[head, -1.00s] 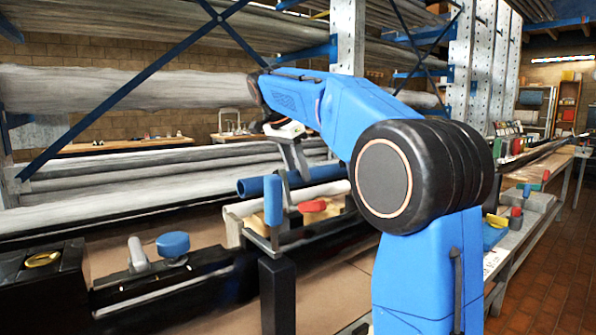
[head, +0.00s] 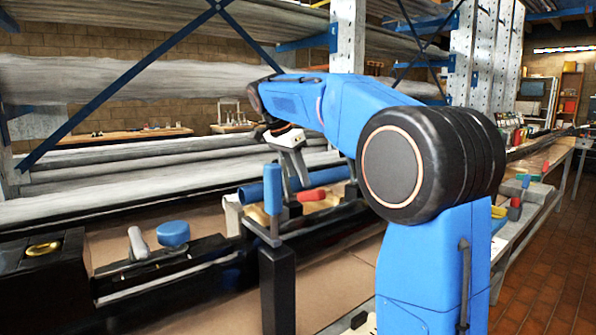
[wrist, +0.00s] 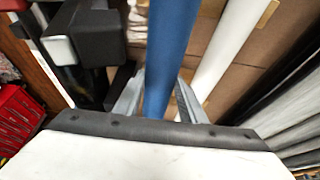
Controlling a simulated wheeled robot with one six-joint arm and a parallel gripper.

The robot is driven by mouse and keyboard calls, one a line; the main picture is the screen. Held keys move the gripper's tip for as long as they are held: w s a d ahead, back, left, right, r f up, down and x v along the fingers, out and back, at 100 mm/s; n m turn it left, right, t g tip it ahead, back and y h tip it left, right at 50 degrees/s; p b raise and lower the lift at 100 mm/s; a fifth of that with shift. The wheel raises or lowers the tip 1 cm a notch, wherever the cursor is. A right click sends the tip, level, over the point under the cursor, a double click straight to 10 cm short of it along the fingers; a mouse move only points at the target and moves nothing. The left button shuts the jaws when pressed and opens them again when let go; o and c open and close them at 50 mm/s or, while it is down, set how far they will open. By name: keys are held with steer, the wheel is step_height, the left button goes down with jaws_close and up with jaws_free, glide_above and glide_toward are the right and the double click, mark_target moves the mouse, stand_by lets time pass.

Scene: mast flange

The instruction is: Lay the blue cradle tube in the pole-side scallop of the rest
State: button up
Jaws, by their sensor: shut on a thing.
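The blue tube (head: 325,177) lies roughly level in my gripper (head: 299,178) in the head view, with its left end showing beyond an upright blue handle. In the wrist view the blue tube (wrist: 170,50) runs up between the two grey fingers of my gripper (wrist: 160,105), which are shut on it. A white tube (wrist: 222,45) lies beside it to the right, with a gap between them. The scallops are hidden, and I cannot tell whether the tube touches the rest.
The upright blue handle (head: 273,190) stands on a black post (head: 277,290) in front of the tube. A red piece (head: 311,195) sits close below the tube. A blue knob (head: 173,234) is at left. Racks of long pipes (head: 130,88) fill the back.

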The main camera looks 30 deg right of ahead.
mark_target(298, 191)
steer(key=shift+f, duration=2.35)
steer(key=o, duration=1.4)
steer(key=v, duration=1.7)
steer(key=shift+r, duration=0.25)
steer(key=shift+s+d, duration=0.1)
